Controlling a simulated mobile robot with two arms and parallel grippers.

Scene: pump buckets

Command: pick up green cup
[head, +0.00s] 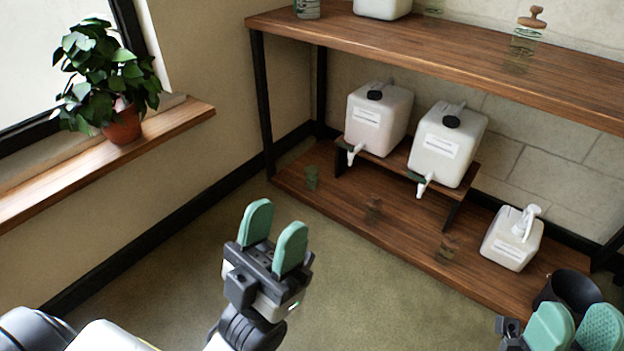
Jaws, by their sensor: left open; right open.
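A small see-through green cup (312,177) stands at the left end of the lower wooden shelf. My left gripper (274,222) is open and empty, with its two green fingers apart. In the picture it is below and left of the cup, well apart from it. My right gripper (575,325) is open at the bottom right corner, far from the cup, and partly cut off by the picture's edge.
Two brownish see-through cups (373,208) (447,246) stand along the lower shelf's front. White spouted containers (378,120) (447,143) sit on a small riser. A white pump bottle (512,240) and black container (571,291) are at right. The upper shelf (440,48) overhangs.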

